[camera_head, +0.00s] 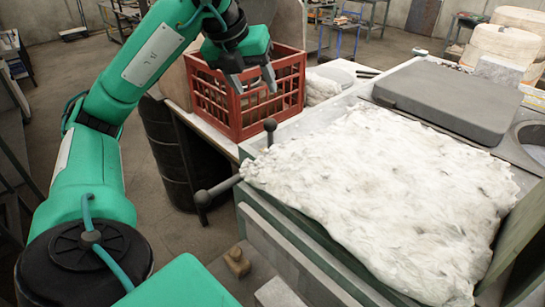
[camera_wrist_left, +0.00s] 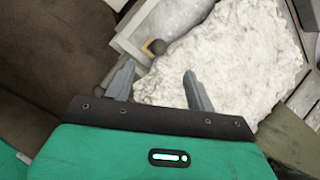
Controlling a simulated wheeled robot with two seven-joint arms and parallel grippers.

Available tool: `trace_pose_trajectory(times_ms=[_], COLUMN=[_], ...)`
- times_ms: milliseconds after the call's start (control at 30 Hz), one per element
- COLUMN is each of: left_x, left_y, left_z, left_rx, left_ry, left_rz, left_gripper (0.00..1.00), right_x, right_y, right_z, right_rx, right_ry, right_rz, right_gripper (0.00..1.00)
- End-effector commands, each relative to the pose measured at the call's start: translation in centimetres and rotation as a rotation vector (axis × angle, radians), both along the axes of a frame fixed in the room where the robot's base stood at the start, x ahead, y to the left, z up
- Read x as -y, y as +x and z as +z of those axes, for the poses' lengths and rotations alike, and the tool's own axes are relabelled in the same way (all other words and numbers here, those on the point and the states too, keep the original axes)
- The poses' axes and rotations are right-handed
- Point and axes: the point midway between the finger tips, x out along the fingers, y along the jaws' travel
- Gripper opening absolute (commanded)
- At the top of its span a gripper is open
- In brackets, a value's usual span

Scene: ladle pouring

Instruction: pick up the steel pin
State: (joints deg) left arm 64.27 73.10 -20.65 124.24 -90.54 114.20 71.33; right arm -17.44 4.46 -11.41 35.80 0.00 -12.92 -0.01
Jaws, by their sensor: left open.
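My left gripper (camera_head: 254,86) is open and empty, with its two grey fingers pointing down in front of the red crate in the head view. Both fingers also show spread apart in the left wrist view (camera_wrist_left: 159,72). A second dark bar with a round end (camera_head: 204,197) sticks out lower left. I cannot tell which is the steel pin. A dark round knob (camera_wrist_left: 155,46) shows beyond the fingertips in the left wrist view. My right gripper is not in view.
A rumpled white blanket (camera_head: 385,190) covers much of the bench. A red crate (camera_head: 285,88) stands behind the gripper. A grey slab lid (camera_head: 445,97) lies at the back right. A dark drum (camera_head: 172,150) stands on the floor at left.

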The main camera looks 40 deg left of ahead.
Motion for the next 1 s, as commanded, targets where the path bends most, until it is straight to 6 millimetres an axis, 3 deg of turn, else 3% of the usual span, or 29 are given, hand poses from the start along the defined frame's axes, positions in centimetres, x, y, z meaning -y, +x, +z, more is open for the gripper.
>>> trace_pose_trajectory(times_ms=[33, 100, 267, 600, 1000], left_x=[0.0, 0.0, -0.1, -0.1, 0.0], left_y=[0.0, 0.0, 0.6, 2.9, 4.1], left_z=[-1.0, -1.3, -2.6, -7.6, -10.3], left_rx=[0.000, 0.000, -0.003, -0.004, -0.004], left_ry=[0.000, 0.000, 0.001, 0.000, 0.000], left_rz=[0.000, 0.000, 0.003, 0.001, 0.000], left_gripper=[0.55, 0.55, 0.55, 0.55, 0.55], right_x=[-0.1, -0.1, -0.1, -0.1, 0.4], right_y=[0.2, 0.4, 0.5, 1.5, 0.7], right_z=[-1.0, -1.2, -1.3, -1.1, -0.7], right_rx=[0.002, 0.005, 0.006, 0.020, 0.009], right_ry=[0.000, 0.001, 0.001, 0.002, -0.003], right_rz=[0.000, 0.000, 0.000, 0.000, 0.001], right_gripper=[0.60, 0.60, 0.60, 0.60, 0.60])
